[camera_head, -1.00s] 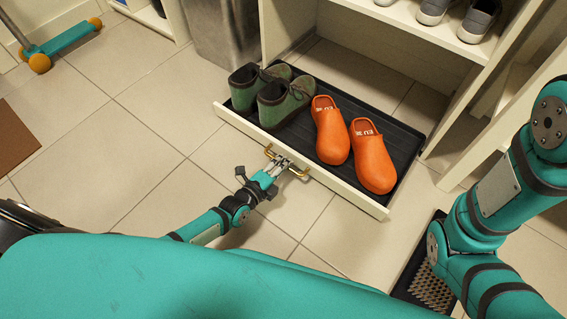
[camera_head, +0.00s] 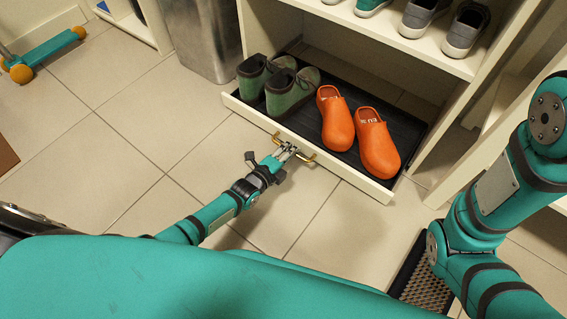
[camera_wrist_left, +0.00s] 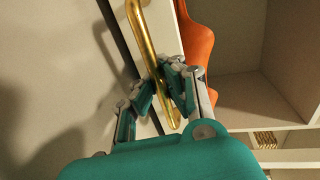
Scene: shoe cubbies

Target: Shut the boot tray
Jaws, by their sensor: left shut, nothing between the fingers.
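The boot tray (camera_head: 413,122) is a black ribbed drawer with a cream front (camera_head: 352,177). It stands partly out of the bottom of the cubby unit, its back part inside. Green boots (camera_head: 290,92) and orange clogs (camera_head: 375,140) rest in it. A brass bar handle (camera_head: 308,160) is on its front; it also shows large in the left wrist view (camera_wrist_left: 143,40). My left gripper (camera_head: 289,149) is shut and empty, its fingertips at the middle of the handle. The wrist view shows the fingers close to the bar; I cannot tell whether they touch. My right gripper is out of view.
Grey shoes (camera_head: 465,27) stand on the shelf above the tray. A metal bin (camera_head: 203,38) is left of the unit. My right arm crosses the right side.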

